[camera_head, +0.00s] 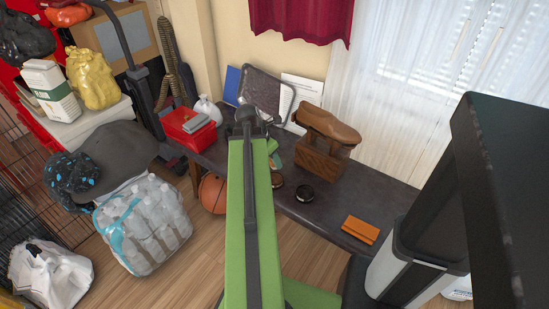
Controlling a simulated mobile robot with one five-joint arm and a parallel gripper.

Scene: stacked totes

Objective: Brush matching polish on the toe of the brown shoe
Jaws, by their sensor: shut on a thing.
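A brown leather shoe (329,124) rests on top of a brown wooden box (321,158) on the dark bench (377,197). Its rounded end points right. Two small round tins with dark lids lie on the bench in front of the box: one tin (277,179) is close beside my green arm, the other tin (304,193) is a little to the right. Their polish colours cannot be read. My arm reaches up the middle of the view and ends left of the shoe. My gripper and anything in it are hidden behind the arm. No brush is visible.
An orange-brown folded item (360,230) lies near the bench's front edge. A red box (188,129), a white bag (208,111) and a dark framed panel (263,91) stand at the bench's left end. A basketball (212,194) is below. A tall black-and-white bin (415,265) stands right.

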